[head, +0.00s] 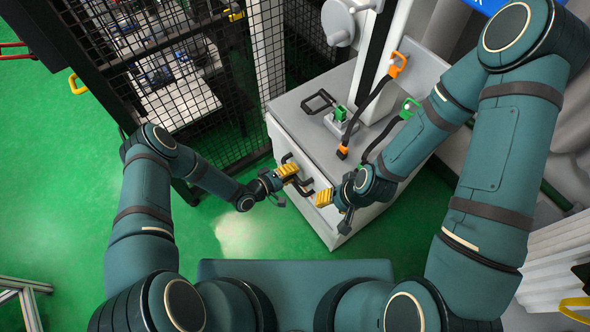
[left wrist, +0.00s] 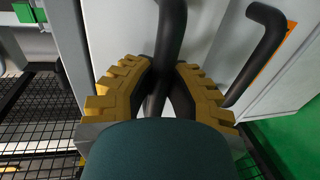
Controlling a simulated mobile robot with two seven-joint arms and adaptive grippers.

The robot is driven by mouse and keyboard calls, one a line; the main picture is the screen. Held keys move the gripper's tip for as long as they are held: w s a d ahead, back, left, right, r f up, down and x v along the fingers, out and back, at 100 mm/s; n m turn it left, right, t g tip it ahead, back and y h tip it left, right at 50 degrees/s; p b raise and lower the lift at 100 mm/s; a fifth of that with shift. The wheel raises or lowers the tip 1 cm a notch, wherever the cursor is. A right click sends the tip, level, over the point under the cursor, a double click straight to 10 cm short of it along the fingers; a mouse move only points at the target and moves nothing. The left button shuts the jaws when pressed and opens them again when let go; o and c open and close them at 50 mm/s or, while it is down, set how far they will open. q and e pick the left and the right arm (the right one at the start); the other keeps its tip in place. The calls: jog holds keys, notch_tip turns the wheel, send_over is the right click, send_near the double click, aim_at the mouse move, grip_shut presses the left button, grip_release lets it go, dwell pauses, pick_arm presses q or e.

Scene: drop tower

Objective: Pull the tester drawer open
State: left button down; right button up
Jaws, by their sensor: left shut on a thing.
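The tester (head: 318,138) is a pale grey cabinet at the centre of the head view, with black bar handles on its front. My left gripper (head: 288,172) has yellow ridged fingers and is at this front. In the left wrist view my left gripper (left wrist: 160,88) is shut on a black drawer handle (left wrist: 168,35), which passes between its fingers. My right gripper (head: 325,197), also yellow-fingered, is close to the front, to the right of the left one. Its opening is too small to judge. No gap at the drawer's edge can be made out.
A second black handle (left wrist: 262,45) is just right of the left gripper in its wrist view. A black mesh fence (head: 205,85) stands left of the tester. A column and orange (head: 398,64) and green (head: 408,107) hooked parts are on top. Green floor is free in front.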

pick_arm(q)
jog(key=f+b+v, duration=0.3)
jog(key=b+v, duration=0.1)
jog(key=v, duration=1.2)
jog(key=shift+s+a+f, duration=0.15)
jog(key=shift+s+a, duration=0.1)
jog(key=shift+a, duration=0.15)
jog(key=c, duration=0.9)
grip_release()
jog(key=v, duration=1.2)
jog(key=shift+f, duration=0.1)
